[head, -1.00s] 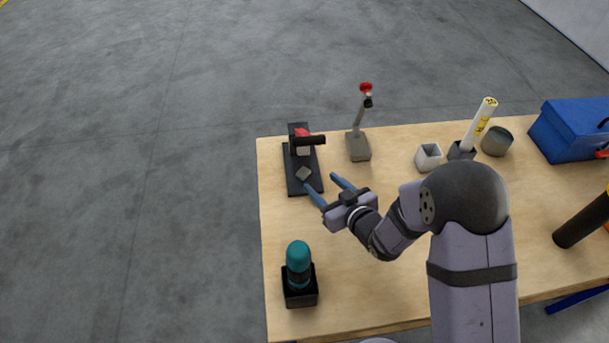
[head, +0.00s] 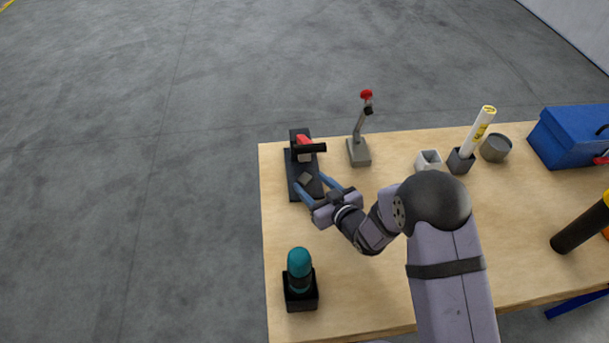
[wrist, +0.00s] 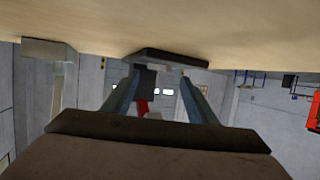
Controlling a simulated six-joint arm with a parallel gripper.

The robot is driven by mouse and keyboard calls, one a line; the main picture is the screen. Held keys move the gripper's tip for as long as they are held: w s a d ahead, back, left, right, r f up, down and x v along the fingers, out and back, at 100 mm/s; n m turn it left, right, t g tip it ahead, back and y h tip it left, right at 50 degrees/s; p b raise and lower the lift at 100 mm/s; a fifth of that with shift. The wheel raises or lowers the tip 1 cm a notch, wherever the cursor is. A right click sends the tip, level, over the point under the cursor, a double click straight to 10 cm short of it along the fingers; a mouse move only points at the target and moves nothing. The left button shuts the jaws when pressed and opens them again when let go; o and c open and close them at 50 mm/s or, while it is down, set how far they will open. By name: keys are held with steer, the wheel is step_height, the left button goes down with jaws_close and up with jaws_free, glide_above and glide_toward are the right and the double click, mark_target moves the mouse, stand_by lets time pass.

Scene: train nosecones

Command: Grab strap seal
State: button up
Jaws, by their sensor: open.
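The black tool (head: 303,165) with a red part and a dark bar handle stands at the table's far left. A small grey block (head: 305,180) sits on the near part of its base; I take it for the strap seal but cannot be sure. My gripper (head: 311,183) is open, its two blue fingers pointing at the tool, one on either side of the grey block. The wrist view is upside down: the dark base (wrist: 172,54) lies ahead of my open fingers (wrist: 160,78). Whether the fingers touch anything cannot be told.
A grey stand with a red-topped lever (head: 358,152) is right of the tool. A teal-topped object in a black holder (head: 300,285) is nearer.

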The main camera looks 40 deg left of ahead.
mark_target(303, 174)
steer(key=shift+p+x, duration=0.55)
steer(key=shift+x, duration=1.15)
steer(key=c, duration=1.2)
steer(key=shift+o, duration=0.2)
steer(key=shift+r, duration=0.25)
steer(key=shift+r+b, duration=0.65)
steer(key=shift+r, duration=0.1)
steer(key=shift+w+r+b, duration=0.1)
steer(key=shift+r+b, duration=0.2)
steer(key=shift+r, duration=0.3)
steer(key=s+d+b, duration=0.1)
steer(key=s+d, duration=0.1)
steer(key=d, duration=0.3)
steer(key=s+d+b, duration=0.2)
steer(key=d, duration=0.4)
steer(key=s+d+b, duration=0.2)
steer(key=s+d, duration=0.1)
steer(key=d, duration=0.2)
steer(key=shift+d+r, duration=0.2)
steer(key=shift+d, duration=0.15)
